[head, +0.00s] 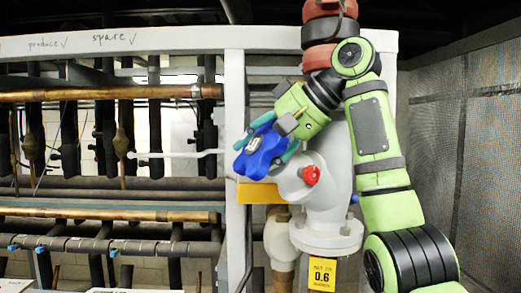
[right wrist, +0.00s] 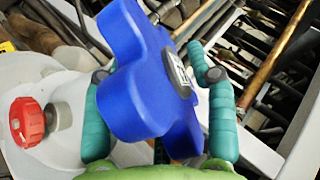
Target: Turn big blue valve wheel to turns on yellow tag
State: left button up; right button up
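The big blue valve wheel (head: 262,150) is lobed, with a pale label at its hub, and sits tilted on the grey valve body (head: 330,185). My right gripper (head: 266,146) reaches it from the upper right, its teal fingers on either side of the wheel. In the right wrist view, the wheel (right wrist: 150,85) fills the space between the fingers (right wrist: 155,105); they lie close along its lobes, and part of the left finger is hidden. My left gripper is not in view.
A small red knob (head: 311,175) sticks out of the valve body just beside the wheel. A pale rack post (head: 236,150) stands close on the left. Copper and dark pipes (head: 110,94) fill the rack further left. A mesh wall (head: 480,140) stands on the right.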

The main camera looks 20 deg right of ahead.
jog(key=v, duration=1.2)
